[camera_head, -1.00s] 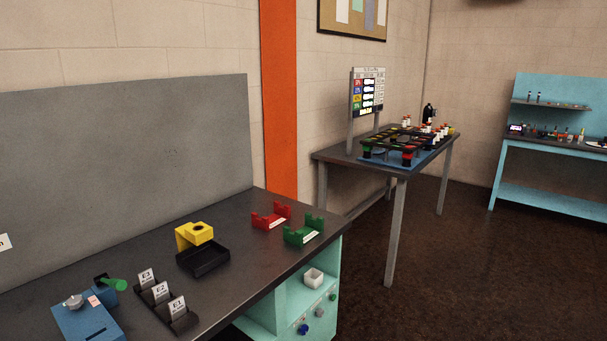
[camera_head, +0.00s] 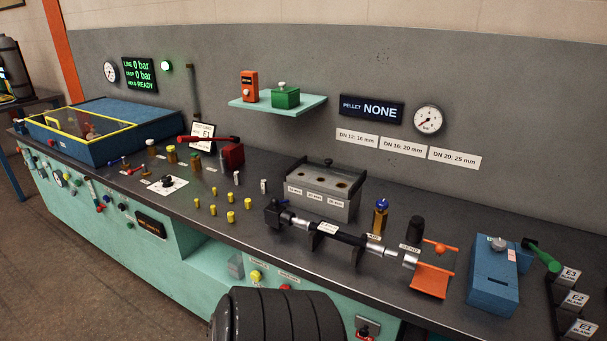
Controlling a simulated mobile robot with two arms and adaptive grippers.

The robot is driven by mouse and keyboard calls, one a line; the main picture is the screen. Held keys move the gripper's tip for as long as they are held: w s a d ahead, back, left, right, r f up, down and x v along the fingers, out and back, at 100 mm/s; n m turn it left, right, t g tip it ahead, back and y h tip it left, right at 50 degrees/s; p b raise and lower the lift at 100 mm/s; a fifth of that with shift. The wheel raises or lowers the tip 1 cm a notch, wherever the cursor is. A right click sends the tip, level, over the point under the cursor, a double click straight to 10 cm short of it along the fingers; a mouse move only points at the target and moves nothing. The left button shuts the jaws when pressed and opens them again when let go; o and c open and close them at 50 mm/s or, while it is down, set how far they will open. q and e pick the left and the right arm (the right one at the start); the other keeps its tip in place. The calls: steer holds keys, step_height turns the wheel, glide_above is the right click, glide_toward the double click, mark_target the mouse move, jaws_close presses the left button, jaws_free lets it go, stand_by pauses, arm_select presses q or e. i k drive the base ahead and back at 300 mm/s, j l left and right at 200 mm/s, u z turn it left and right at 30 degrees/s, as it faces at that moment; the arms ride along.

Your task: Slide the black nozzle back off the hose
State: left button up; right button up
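A black hose (camera_head: 342,235) with silver end fittings lies across dark supports on the bench. A black nozzle-like piece (camera_head: 276,213) is at the hose's left end, against the silver fitting; I cannot tell how far it goes over the hose. The right silver fitting (camera_head: 402,261) points toward an orange bracket (camera_head: 431,281). Neither of my grippers is in view.
A grey block with holes (camera_head: 321,206) stands behind the hose. A blue-topped brass piece (camera_head: 381,215), a black cylinder (camera_head: 415,231) and a blue box (camera_head: 493,285) stand nearby. Several small yellow pieces (camera_head: 231,217) are to the left. A ribbed black shape fills the bottom foreground.

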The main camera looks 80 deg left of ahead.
mark_target(276, 215)
steer(key=u, duration=2.7)
